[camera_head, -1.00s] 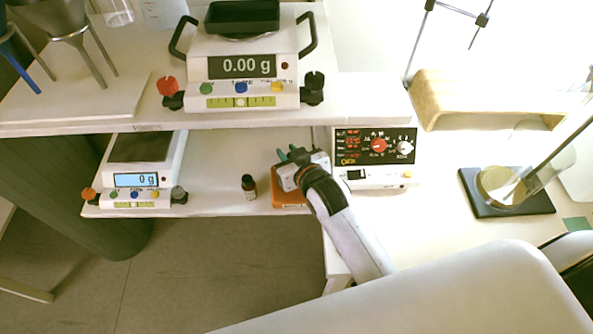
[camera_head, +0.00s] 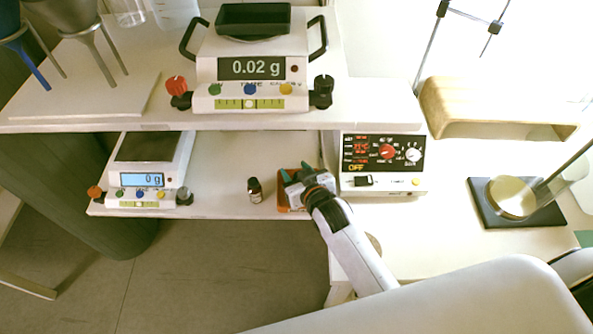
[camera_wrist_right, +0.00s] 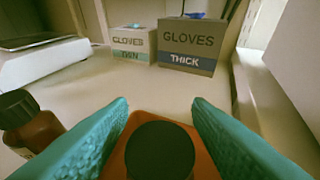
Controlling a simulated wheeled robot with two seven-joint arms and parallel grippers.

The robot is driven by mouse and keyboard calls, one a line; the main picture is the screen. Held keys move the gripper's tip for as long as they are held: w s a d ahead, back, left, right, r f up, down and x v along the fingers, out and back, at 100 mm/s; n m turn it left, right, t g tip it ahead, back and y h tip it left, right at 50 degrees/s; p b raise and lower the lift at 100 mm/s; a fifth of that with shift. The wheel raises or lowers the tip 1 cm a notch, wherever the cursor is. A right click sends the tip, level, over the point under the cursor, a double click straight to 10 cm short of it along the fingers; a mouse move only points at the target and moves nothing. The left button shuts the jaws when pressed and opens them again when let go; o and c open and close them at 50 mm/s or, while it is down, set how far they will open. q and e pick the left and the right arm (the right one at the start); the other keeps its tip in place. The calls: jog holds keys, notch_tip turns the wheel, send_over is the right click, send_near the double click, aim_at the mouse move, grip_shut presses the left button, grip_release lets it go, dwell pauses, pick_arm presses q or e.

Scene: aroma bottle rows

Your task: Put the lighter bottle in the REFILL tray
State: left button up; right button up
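A gap shows between cap and fingers. No tray label is readable. My left gripper is not in view.
A scale reading 0.02 g (camera_head: 251,68) stands on the upper shelf (camera_head: 75,120). A smaller scale reading 0 g (camera_head: 143,180) is left on the lower shelf. A control box (camera_head: 383,165) stands close right of the gripper. Glove boxes (camera_wrist_right: 188,45) are behind.

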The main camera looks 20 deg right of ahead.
jog(key=shift+r, duration=0.2)
jog(key=v, duration=1.2)
jog(key=shift+p, duration=0.35)
jog(key=shift+s+f, duration=0.1)
jog(key=shift+f, duration=0.1)
